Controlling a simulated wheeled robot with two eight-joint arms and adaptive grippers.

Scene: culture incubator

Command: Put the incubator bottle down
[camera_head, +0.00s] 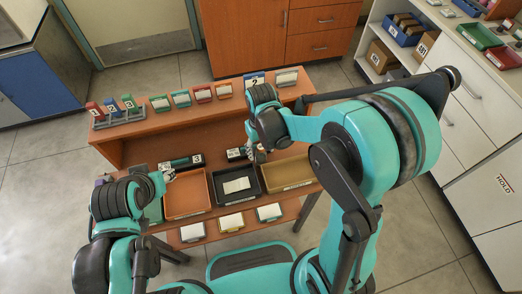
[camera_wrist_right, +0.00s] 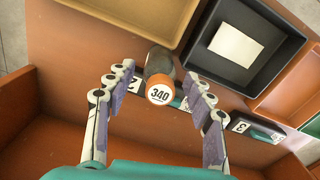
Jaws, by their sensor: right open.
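The incubator bottle (camera_wrist_right: 160,63) has a dark grey body and an orange cap marked 340, which faces the camera in the right wrist view. It stands between the spread fingers of my right gripper (camera_wrist_right: 160,82), with gaps visible on both sides. In the head view my right gripper (camera_head: 256,153) is low over the desk behind the black tray, and I cannot make the bottle out there. A dark number holder (camera_wrist_right: 182,101) is right beside the bottle. My left gripper (camera_head: 166,175) is near the orange tray; its fingers are too small to judge.
An orange tray (camera_head: 186,213), a black tray (camera_head: 257,188) with a pale card and a tan tray (camera_head: 270,181) stand in a row on the desk. Another number holder (camera_head: 181,162) lies behind the orange tray. A raised shelf (camera_head: 150,125) bears bottles in a rack and several cards.

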